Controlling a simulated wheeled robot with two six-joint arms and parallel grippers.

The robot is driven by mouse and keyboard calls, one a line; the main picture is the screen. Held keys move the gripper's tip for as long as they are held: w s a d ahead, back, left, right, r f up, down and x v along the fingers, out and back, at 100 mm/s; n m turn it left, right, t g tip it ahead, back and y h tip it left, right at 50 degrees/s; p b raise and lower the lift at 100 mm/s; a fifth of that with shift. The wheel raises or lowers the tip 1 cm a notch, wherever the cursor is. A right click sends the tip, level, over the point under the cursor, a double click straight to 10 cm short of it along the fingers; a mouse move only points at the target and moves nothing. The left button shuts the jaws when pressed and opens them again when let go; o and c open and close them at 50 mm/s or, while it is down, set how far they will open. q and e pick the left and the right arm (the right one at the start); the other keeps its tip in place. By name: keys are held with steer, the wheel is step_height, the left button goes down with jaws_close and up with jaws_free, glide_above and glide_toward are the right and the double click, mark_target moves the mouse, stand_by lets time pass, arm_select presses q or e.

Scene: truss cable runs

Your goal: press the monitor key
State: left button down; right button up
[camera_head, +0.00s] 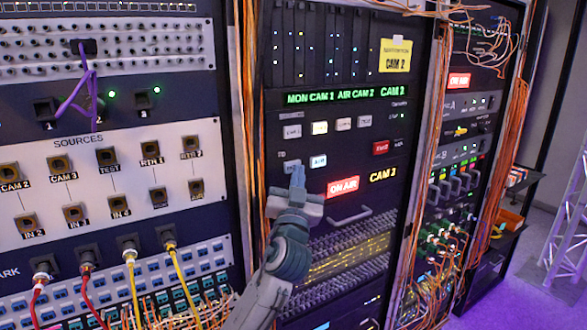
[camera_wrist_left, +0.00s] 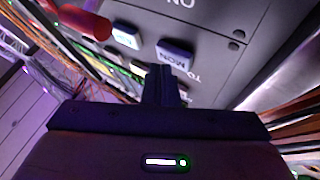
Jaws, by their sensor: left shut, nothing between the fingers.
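The monitor key is a dark square key marked MON (camera_wrist_left: 175,52) on the black panel in the left wrist view, where it looks upside down. In the left wrist view the shut fingers (camera_wrist_left: 160,85) point at the key. I cannot tell whether they touch it. My right gripper is not in view.
Above are a row of camera keys (camera_head: 319,128) and a red key (camera_head: 381,147). A lit ON AIR sign (camera_head: 343,186) and a handle (camera_head: 348,219) are just right of my gripper. Orange cables (camera_head: 243,110) hang along the rack's left side. Patch cables (camera_head: 130,280) stick out lower left.

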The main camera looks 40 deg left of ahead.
arm_select(q)
steer(key=shift+w+a+b, duration=0.2)
steer(key=shift+a+b, duration=0.1)
steer(key=shift+a, duration=0.1)
stand_by(0.4)
stand_by(0.4)
steer(key=shift+s+d, duration=0.35)
steer(key=shift+d, duration=0.45)
steer(key=shift+s+d+p, duration=0.1)
steer(key=shift+s+d, duration=0.2)
steer(key=shift+d, duration=0.45)
steer(key=shift+s+d+p, duration=0.1)
steer(key=shift+s+d, duration=0.25)
steer(key=shift+d, duration=0.45)
steer(key=shift+s+d+p, duration=0.1)
steer(key=shift+s+d, duration=0.2)
steer(key=shift+d, duration=0.45)
